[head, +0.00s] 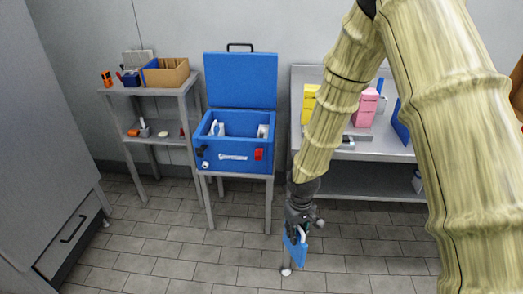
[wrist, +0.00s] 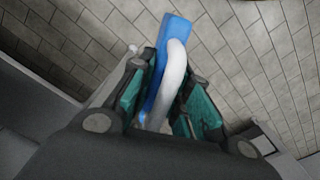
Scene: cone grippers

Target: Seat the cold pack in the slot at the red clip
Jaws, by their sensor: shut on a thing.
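The cold pack (head: 295,252) is a flat blue slab with a white looped handle. My gripper (head: 299,228) is shut on it and holds it in the air, low in front of the box and to its right. The wrist view shows the pack (wrist: 174,32) between the teal finger pads, its white handle close to the gripper (wrist: 165,105). The open blue cooler box (head: 232,170) stands on a grey stand. The red clip (head: 259,154) is on the right of its front wall. White things show inside the box; the slot itself cannot be made out.
The raised blue lid (head: 241,80) stands behind the box. A grey bench (head: 385,153) with yellow and pink boxes is at the right. A shelf unit (head: 150,89) with a brown carton is at the left. The tiled floor before the box is clear.

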